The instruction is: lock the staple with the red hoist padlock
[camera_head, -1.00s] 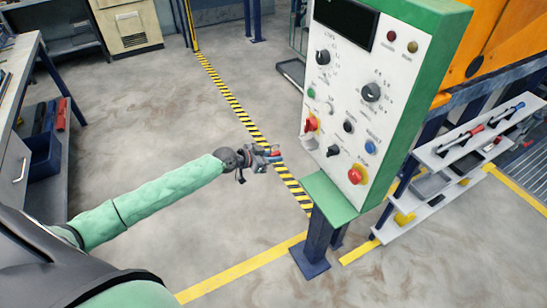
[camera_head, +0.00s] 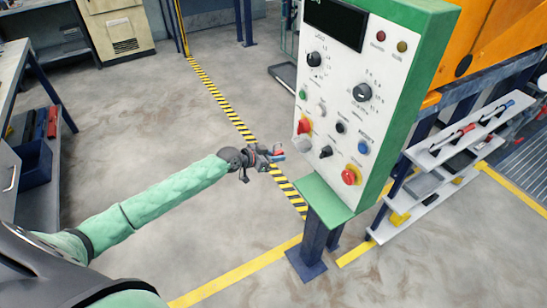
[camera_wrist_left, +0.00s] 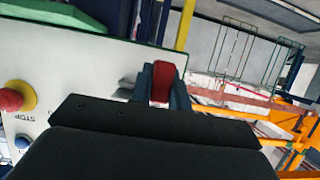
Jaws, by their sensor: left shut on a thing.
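My left gripper (camera_head: 274,155) is shut on the red padlock, just left of the control panel (camera_head: 330,110). The padlock (camera_head: 278,152) is a small red shape at the fingertips; in the left wrist view its red body (camera_wrist_left: 163,82) shows between the fingers, clear of the panel face. Its shackle cannot be made out. I cannot clearly make out the staple. My right gripper is not in view.
A red stop button (camera_head: 351,175) is low on the panel, above a green ledge (camera_head: 325,200) on a blue post (camera_head: 312,245). A shelf rack (camera_head: 425,195) with tools stands at right. The floor around my left arm is clear.

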